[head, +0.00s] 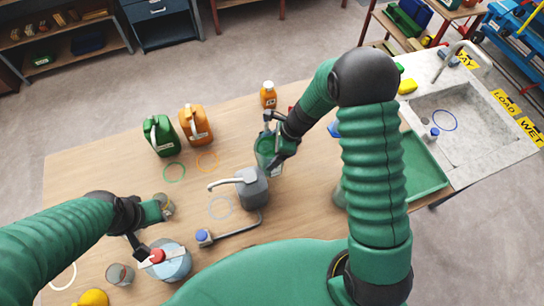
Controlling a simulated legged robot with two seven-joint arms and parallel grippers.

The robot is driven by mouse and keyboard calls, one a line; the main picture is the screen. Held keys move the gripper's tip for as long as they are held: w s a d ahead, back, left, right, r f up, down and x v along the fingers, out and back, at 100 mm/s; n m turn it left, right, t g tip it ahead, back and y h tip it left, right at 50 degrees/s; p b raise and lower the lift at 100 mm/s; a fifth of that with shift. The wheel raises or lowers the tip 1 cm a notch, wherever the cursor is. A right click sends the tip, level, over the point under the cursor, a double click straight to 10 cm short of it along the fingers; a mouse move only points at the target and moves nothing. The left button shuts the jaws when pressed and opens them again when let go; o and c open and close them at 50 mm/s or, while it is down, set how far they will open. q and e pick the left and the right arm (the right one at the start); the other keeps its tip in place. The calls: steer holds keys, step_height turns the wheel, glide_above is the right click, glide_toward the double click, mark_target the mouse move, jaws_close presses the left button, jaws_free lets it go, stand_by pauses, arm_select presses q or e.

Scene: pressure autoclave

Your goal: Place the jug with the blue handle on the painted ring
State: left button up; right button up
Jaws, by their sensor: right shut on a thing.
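My right gripper (278,148) is shut on a translucent green jug (266,158) just behind the grey dispenser. The gripper covers the jug's right side, so I cannot make out its handle colour. A blue piece (334,129) shows partly behind my right arm; I cannot tell what it belongs to. Painted rings on the table are green (174,172), orange (207,161) and pale blue-white (220,208).
Green (160,136) and orange (196,125) canisters stand at the back left. A grey dispenser (251,188) with a spout stands mid-table. An orange bottle (268,95) is at the back. A green tray (424,165) and sink (455,110) are right.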

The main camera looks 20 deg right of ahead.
steer(key=f, duration=0.3)
steer(key=shift+s+a+f, duration=0.1)
steer(key=shift+s+f, duration=0.2)
steer(key=shift+f, duration=0.05)
steer(key=shift+w+f, duration=0.2)
steer(key=o, duration=1.3)
steer(key=shift+o, duration=0.3)
steer(key=shift+s, duration=0.1)
steer(key=shift+r, duration=0.1)
